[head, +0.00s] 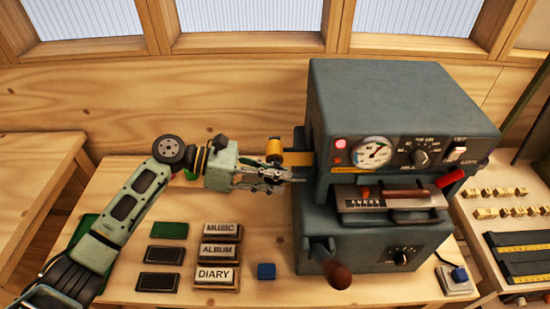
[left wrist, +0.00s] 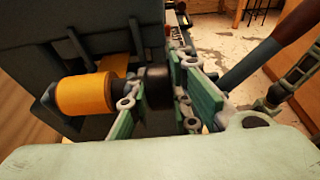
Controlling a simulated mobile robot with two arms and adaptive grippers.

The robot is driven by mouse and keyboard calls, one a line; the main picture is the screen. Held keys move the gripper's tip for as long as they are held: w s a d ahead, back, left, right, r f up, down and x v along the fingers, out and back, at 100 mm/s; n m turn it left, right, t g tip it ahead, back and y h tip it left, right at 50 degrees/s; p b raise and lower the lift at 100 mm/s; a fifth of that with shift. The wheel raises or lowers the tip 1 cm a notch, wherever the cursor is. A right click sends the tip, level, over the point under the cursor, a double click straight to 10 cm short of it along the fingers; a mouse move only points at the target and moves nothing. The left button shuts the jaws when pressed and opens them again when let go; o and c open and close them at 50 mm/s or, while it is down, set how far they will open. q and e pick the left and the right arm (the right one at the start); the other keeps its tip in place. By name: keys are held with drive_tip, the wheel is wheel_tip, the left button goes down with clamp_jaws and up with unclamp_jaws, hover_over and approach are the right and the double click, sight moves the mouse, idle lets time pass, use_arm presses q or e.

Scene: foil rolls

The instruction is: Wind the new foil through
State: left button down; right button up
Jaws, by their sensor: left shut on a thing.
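The grey foil machine (head: 400,110) stands on the bench with a red lamp lit beside its dial. A gold foil roll (head: 274,147) sits on its left side, and a gold strip (head: 299,158) runs from there toward the machine body. In the left wrist view the roll (left wrist: 86,95) is mounted on a shaft with a black knob (left wrist: 155,87) at its near end. My left gripper (head: 284,177) is at the machine's left side, its fingers shut around this knob; the gripper (left wrist: 158,98) hides part of it. My right gripper is not in view.
A crank with a brown grip (head: 336,273) sticks out at the machine's front left. Blocks lettered MUSIC, ALBUM and DIARY (head: 216,275), dark pads (head: 160,281) and a small blue block (head: 266,271) lie in front. Brass type (head: 500,190) lies at right.

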use_arm(q)
drive_tip(key=y+p, duration=0.1)
drive_tip(key=p, duration=0.2)
drive_tip(key=shift+r+y, duration=0.35)
drive_tip(key=shift+y, duration=0.05)
drive_tip(key=shift+f+y+p, duration=0.15)
drive_tip(key=shift+y+p, duration=0.25)
drive_tip(key=shift+f+y, duration=0.15)
drive_tip(key=shift+y, duration=0.25)
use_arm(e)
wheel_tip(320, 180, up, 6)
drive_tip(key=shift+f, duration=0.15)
use_arm(q)
drive_tip(key=c, duration=1.6)
unclamp_jaws()
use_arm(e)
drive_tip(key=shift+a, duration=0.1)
use_arm(q)
drive_tip(key=shift+a+r, duration=0.25)
drive_tip(key=shift+a, duration=0.1)
drive_tip(key=v, duration=1.1)
drive_tip(key=shift+r, duration=0.1)
